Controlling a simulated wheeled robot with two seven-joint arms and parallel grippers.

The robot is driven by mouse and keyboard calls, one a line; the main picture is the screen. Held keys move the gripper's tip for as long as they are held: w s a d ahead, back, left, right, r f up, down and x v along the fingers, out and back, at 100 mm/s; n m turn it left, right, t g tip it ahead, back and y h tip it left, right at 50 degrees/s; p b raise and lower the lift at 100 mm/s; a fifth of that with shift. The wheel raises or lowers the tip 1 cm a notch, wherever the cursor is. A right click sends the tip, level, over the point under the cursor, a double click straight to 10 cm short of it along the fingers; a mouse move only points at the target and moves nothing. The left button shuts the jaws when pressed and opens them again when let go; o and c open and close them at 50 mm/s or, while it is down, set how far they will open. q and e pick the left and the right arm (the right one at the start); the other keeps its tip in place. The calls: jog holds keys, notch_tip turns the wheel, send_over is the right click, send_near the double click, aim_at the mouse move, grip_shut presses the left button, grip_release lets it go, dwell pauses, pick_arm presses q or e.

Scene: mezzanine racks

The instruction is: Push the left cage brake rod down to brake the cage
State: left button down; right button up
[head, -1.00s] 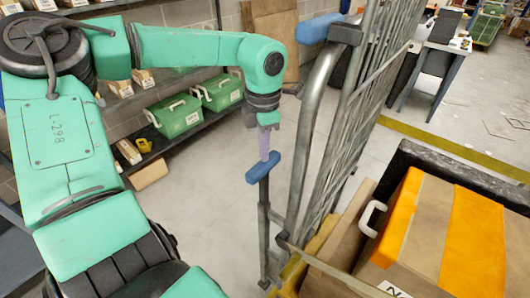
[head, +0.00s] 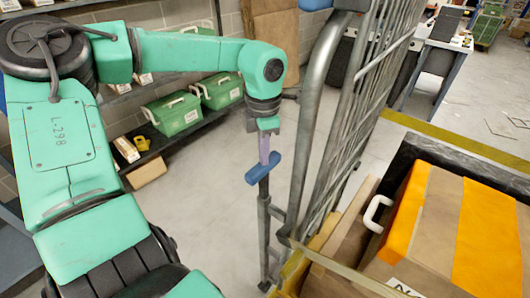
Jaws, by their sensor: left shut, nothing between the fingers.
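The cage (head: 368,95) is a grey metal frame with bars, right of centre. Its brake rod (head: 264,215) stands upright at the cage's left side, with a blue handle (head: 262,172) across its top. My left gripper (head: 264,155) is shut and points down, its fingertips at the top of the blue handle. It appears to touch the handle, though exact contact is hard to tell. Nothing shows between its fingers. The rod's foot is low beside the cage base. My right gripper is not in view.
Boxes with orange bands (head: 480,225) and a white handle fill the lower right. Green cases (head: 172,113) stand on a shelf at the back left. A yellow floor line (head: 440,139) runs behind the cage. Grey floor left of the rod is clear.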

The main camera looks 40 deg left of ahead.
pick_arm(q)
jog(key=shift+f+b, duration=0.55)
jog(key=shift+f, duration=0.3)
notch_tip(320, 180, up, 7)
jog(key=p, duration=0.5)
jog(key=shift+r, duration=0.2)
jog(key=shift+f, duration=0.1)
